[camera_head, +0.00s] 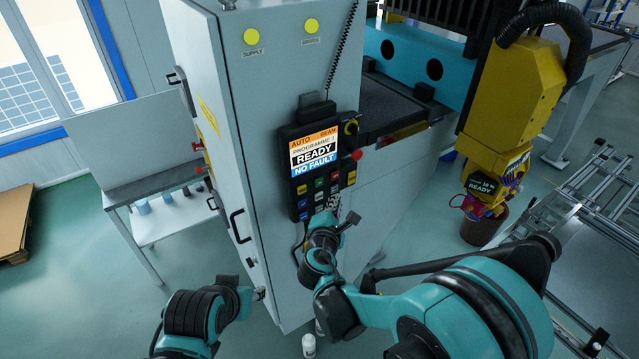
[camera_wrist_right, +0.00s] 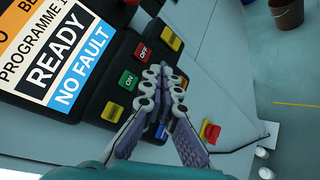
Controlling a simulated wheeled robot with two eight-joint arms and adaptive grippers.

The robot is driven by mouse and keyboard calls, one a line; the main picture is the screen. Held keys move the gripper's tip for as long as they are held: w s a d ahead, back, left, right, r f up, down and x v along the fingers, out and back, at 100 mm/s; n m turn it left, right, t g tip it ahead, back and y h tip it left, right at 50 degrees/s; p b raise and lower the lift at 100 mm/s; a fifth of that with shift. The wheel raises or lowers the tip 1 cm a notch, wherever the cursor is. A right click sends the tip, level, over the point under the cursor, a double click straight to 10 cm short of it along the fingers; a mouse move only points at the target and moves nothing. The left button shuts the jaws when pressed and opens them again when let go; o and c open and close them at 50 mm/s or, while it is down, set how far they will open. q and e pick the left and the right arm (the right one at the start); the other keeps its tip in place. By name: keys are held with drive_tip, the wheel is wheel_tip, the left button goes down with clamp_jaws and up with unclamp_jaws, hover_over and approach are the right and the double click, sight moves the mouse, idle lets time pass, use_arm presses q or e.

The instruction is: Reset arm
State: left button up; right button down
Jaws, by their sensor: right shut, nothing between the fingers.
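The control panel (camera_head: 290,190) hangs on the grey cabinet, its lit screen (camera_head: 314,151) reading AUTO, READY and NO FAULT. The screen (camera_wrist_right: 60,50) also fills the upper left of the right wrist view. My right gripper (camera_head: 333,203) is at the panel's lower buttons, its fingers together and empty. In the right wrist view the fingers (camera_wrist_right: 165,75) point up over the buttons beside the green ON button (camera_wrist_right: 128,80) and below the OFF button (camera_wrist_right: 141,51). Whether they touch a button I cannot tell. My left gripper (camera_head: 259,294) is low beside the cabinet, small and partly hidden.
The grey cabinet (camera_head: 225,130) stands close in front of both arms. A yellow robot arm (camera_head: 515,95) hangs at the right above a brown bucket (camera_head: 483,225). A side table (camera_head: 165,225) holds several cups at the left. Open floor lies at the lower left.

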drive_tip(key=s+d+f+m+g+h+b, duration=0.1)
drive_tip(key=s+d+f+m+g+b, duration=0.1)
drive_tip(key=s+d+f+m+b, duration=0.4)
drive_tip(key=s+d+f+m+g+b, duration=0.25)
drive_tip(key=d+f+m+b, duration=0.25)
drive_tip(key=d+b, duration=0.25)
use_arm(q)
wheel_tip(320, 180, down, 25)
drive_tip(key=b, duration=1.2)
drive_tip(key=shift+f, duration=0.2)
drive_tip(key=shift+r, duration=0.1)
drive_tip(key=shift+c, duration=0.3)
use_arm(e)
drive_tip(key=s+d+f+m+g+y, duration=0.3)
drive_tip(key=s+f+m, duration=0.8)
drive_tip(key=s+f, duration=0.4)
drive_tip(key=s, duration=0.2)
drive_tip(key=shift+s+d+f+m+g, duration=0.15)
drive_tip(key=shift+s+d+m+g, duration=0.2)
drive_tip(key=shift+m, duration=0.05)
use_arm(q)
drive_tip(key=shift+c, duration=0.4)
drive_tip(key=shift+d, duration=0.1)
use_arm(e)
drive_tip(key=shift+d, duration=0.1)
